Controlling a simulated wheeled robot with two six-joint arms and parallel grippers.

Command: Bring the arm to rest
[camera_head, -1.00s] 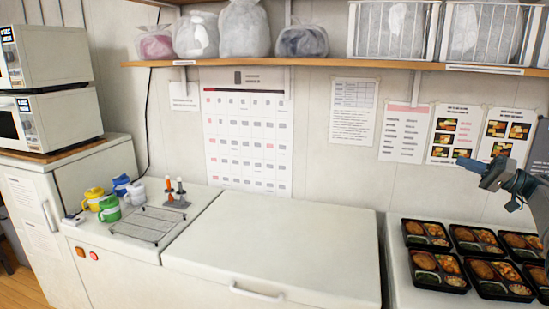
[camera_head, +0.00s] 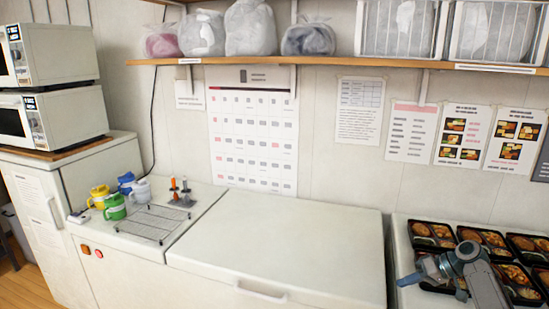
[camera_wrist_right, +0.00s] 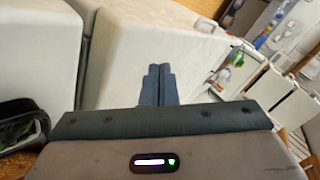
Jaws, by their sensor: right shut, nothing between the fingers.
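My right gripper (camera_head: 408,279) is in the head view at the lower right, in front of the bento trays and near the right edge of the white chest freezer (camera_head: 285,240). Its arm comes in from the lower right. In the right wrist view its two fingers (camera_wrist_right: 158,85) lie together, shut and empty, with pale surfaces beyond them. My left gripper is not in view.
Several black bento trays (camera_head: 432,232) with food stand on the right counter, partly hidden by my arm. A wire rack (camera_head: 153,222), coloured mugs (camera_head: 115,206) and microwaves (camera_head: 62,115) are at the left. The freezer lid is clear. A shelf (camera_head: 330,62) runs above.

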